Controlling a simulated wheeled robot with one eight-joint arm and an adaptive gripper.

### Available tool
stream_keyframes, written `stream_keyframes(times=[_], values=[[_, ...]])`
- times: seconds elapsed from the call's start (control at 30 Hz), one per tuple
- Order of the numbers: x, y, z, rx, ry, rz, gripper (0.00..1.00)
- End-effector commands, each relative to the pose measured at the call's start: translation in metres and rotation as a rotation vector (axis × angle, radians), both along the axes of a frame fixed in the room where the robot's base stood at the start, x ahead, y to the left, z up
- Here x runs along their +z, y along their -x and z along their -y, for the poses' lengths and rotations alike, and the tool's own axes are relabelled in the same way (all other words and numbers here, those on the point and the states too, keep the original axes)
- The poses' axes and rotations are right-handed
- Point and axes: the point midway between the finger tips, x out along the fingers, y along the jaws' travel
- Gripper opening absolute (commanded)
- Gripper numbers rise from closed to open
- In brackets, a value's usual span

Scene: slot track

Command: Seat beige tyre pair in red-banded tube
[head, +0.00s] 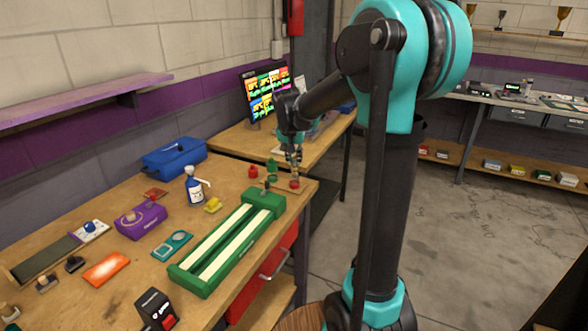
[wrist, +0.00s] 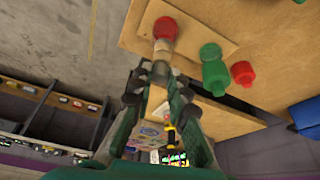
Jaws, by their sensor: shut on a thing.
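My gripper (wrist: 158,72) points up the wrist view, its fingers closed in around a small pale beige piece (wrist: 163,47), which I take to be the tyre pair. The beige piece lines up with a round red-topped thing (wrist: 166,28), probably the red-banded tube, just beyond the fingertips. Whether the piece is inside it or only against it cannot be told. In the head view my gripper (head: 294,158) hangs pointing down just above the red thing (head: 294,184) near the bench's far right corner. The fingers partly hide the held piece.
A green bottle-shaped piece (wrist: 213,68) and another red piece (wrist: 243,72) stand close beside the gripper. The long green slot track (head: 228,243) lies in front on the bench.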

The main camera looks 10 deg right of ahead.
Motion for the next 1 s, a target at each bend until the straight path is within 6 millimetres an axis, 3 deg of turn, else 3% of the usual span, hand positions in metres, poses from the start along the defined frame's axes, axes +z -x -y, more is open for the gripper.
stream_keyframes(times=[0.33, 0.73, 0.77, 0.8, 0.9, 1.0], values=[[-0.038, 0.000, 0.000, 0.000, 0.000, 0.000, 0.00], [-0.043, 0.000, 0.000, 0.000, 0.000, 0.000, 0.00], [-0.043, 0.000, 0.000, 0.000, 0.000, 0.000, 0.18], [-0.042, 0.000, 0.000, 0.000, 0.000, 0.000, 0.23], [-0.042, 0.000, 0.000, 0.000, 0.000, 0.000, 0.36], [-0.042, 0.000, 0.000, 0.000, 0.000, 0.000, 0.36]])
